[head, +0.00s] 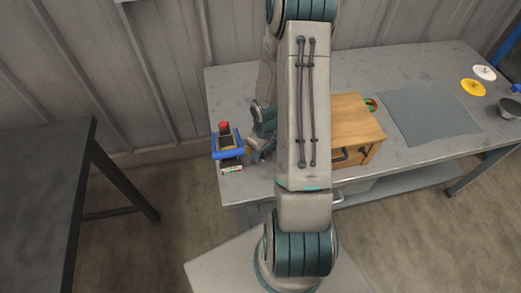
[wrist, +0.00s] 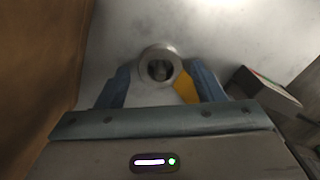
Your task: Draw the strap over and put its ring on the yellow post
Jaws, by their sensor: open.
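My gripper (wrist: 161,84) is open in the wrist view, with one blue-grey finger on each side of a round grey metal ring (wrist: 145,67) with a dark centre. I cannot tell whether the fingers touch it. A yellow piece (wrist: 186,89) shows just right of the ring, beside the right finger; whether it is the post or part of the strap is unclear. In the head view my gripper (head: 262,146) is low over the table's left part, between the wooden box and a blue-framed item, partly hidden by my arm. No strap can be made out clearly.
A wooden drawer box (head: 357,126) stands close right of my gripper. The blue-framed item (head: 228,154) with a red top is at the table's left edge. A grey mat (head: 430,112), a yellow disc (head: 473,88) and a white disc (head: 485,72) lie further right.

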